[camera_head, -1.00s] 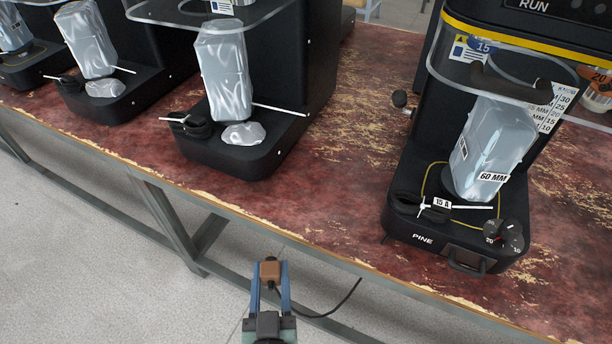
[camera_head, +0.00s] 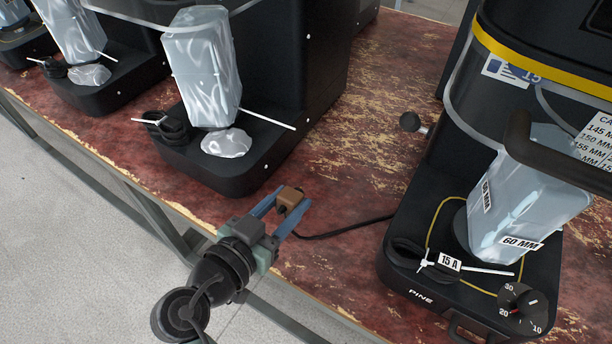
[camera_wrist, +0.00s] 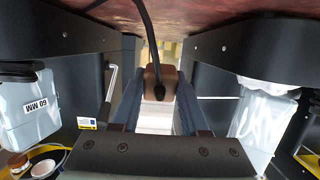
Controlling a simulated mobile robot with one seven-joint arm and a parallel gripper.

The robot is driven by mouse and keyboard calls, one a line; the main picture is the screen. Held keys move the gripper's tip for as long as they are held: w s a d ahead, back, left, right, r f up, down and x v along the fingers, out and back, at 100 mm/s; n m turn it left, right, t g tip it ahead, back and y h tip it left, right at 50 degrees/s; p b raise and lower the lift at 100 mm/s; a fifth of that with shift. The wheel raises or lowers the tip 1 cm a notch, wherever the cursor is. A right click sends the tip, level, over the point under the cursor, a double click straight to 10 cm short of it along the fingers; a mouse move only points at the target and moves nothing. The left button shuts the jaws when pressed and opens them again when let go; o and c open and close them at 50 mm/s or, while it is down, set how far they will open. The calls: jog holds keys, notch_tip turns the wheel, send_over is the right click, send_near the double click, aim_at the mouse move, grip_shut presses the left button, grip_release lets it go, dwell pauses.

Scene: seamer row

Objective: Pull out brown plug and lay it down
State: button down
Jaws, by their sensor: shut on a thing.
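The brown plug (camera_head: 290,197) is held between the two blue fingers of my gripper (camera_head: 282,205) in the head view. A black cord (camera_head: 345,228) runs from the plug to the right across the table toward the PINE machine. In the wrist view the plug (camera_wrist: 160,80) sits between the fingertips of my gripper (camera_wrist: 158,88), with the cord rising from it. The plug is over the red worn table (camera_head: 330,180), near its front edge. I cannot tell whether it touches the surface.
The PINE machine (camera_head: 400,292), with a plastic-wrapped part and a dial (camera_head: 523,305), stands at the right. A similar black machine (camera_head: 210,178) stands just left of my gripper, with others further left. Table space between the two machines is clear apart from the cord.

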jog(key=shift+w+d+f, duration=0.15)
jog(key=shift+f, duration=0.05)
jog(key=shift+f+b, duration=0.55)
jog(key=shift+b, duration=0.05)
jog(key=shift+f+b, duration=1.85)
jog(key=shift+f, duration=0.9)
jog(key=shift+c, duration=1.7)
grip_release()
jog(key=p+v, duration=0.1)
jog(key=v, duration=1.2)
